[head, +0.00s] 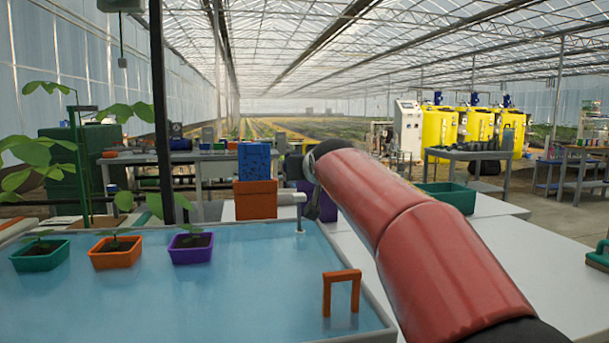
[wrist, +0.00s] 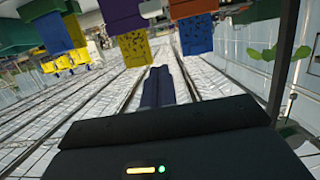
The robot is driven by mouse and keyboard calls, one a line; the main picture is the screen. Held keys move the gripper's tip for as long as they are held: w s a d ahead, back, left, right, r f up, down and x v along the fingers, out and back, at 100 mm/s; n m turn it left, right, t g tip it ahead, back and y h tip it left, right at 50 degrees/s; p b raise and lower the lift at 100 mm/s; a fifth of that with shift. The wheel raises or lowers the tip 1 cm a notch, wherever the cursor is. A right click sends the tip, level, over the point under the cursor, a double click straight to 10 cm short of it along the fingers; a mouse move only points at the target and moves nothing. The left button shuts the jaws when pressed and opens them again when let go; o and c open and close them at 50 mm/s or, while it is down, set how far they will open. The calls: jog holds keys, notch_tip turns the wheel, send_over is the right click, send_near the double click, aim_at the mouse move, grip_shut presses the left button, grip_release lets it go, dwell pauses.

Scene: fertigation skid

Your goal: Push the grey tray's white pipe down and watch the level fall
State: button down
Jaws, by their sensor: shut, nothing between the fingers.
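The grey tray (head: 372,300) holds a broad sheet of clear bluish water and fills the lower left of the head view. The white pipe (head: 299,217) stands upright in the water near the tray's back right corner, below a pale spout (head: 290,198). My red arm reaches in from the lower right. In the wrist view my gripper's dark fingers (wrist: 158,86) are together and empty. I cannot make out the pipe there.
Green (head: 40,255), orange (head: 115,252) and purple (head: 191,248) plant pots stand in the tray. An orange arch (head: 341,292) stands near its front right. Orange (head: 255,200) and blue (head: 255,160) crates are stacked behind. A dark post (head: 161,110) rises at left.

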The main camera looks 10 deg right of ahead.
jog(key=p, duration=0.2)
send_over(301, 200)
jog(key=s, duration=0.1)
jog(key=f, duration=0.2)
jog(key=shift+w+f+b, duration=0.15)
jog(key=shift+f+b, duration=0.35)
jog(key=shift+f, duration=1.55)
jog(key=shift+f+b, duration=1.4)
jog(key=shift+f, duration=0.3)
